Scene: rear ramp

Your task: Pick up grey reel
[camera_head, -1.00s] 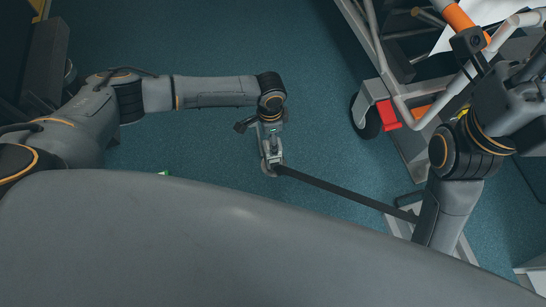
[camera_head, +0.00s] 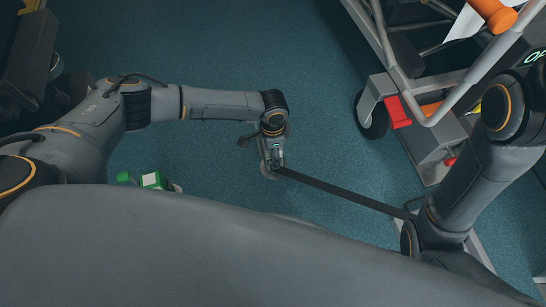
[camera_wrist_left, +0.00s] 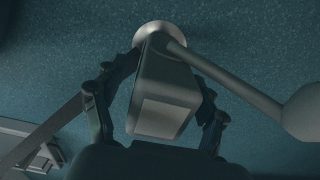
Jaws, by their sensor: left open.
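A grey box-shaped body (camera_wrist_left: 162,100) with a paler square patch is probably the grey reel. In the left wrist view it sits between the two fingers of my open left gripper (camera_wrist_left: 155,118); I cannot tell whether they touch it. In the head view my left gripper (camera_head: 275,157) points down over the floor near the left end of a dark strap (camera_head: 340,192), where the reel is mostly hidden. My right arm shows at the right, but its gripper is not visible.
A pale round base (camera_wrist_left: 153,32) and a grey pole (camera_wrist_left: 235,82) show behind the reel. A wheeled cart frame (camera_head: 415,105) with red and orange parts stands at the right. A green and white object (camera_head: 151,181) lies partly hidden at lower left. Blue floor is clear above my left forearm.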

